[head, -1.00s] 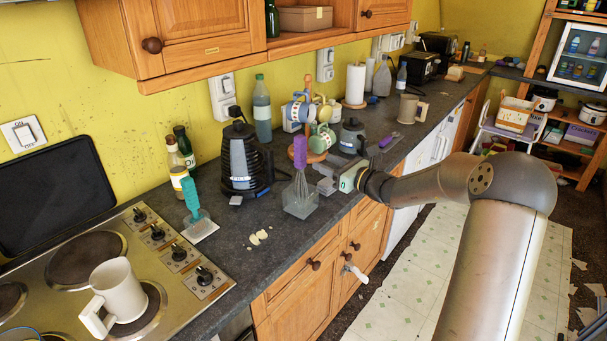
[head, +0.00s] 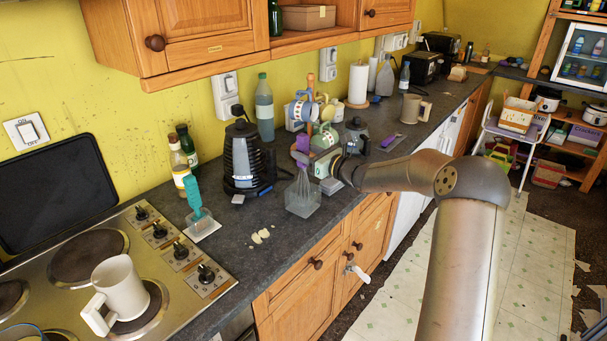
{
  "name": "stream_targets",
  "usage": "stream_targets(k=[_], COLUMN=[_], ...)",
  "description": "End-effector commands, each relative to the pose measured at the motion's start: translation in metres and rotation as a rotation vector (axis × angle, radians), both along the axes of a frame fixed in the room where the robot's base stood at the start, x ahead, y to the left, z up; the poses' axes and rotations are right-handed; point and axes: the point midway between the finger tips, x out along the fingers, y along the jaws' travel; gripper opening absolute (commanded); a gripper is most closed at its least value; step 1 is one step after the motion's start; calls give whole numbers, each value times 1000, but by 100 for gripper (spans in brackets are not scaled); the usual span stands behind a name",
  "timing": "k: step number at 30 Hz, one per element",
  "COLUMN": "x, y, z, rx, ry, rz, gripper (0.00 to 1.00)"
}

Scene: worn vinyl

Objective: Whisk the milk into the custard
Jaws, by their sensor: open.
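A whisk with a purple handle (head: 303,143) stands upright, its wire loops in a small square see-through tub (head: 303,204) near the counter's front edge. My gripper (head: 308,163) is open, reaching in from the right at the height of the handle. Its fingers overlap the handle in this view; I cannot tell whether the handle lies between them or they touch it. A turquoise-handled utensil (head: 194,197) stands on a small whitish square dish (head: 203,228) by the hob. I cannot make out any milk or custard; the tub's contents are unclear.
A cream mug (head: 121,287) stands on the hob (head: 75,309). A black kettle (head: 241,162) stands behind and left of the whisk, with a mug tree (head: 311,90) behind it. Pale scraps (head: 260,236) lie on the counter. The counter front between hob and tub is mostly clear.

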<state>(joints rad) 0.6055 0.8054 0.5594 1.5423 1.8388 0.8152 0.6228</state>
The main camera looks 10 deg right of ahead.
Motion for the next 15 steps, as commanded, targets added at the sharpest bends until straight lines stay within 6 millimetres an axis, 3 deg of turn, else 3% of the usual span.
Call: stream_targets(k=[3, 8, 15], x=[0, 0, 0], y=[0, 0, 0], z=[0, 0, 14], rx=[0, 0, -1], ry=[0, 0, -2], rz=[0, 1, 1], gripper=[44, 2, 0])
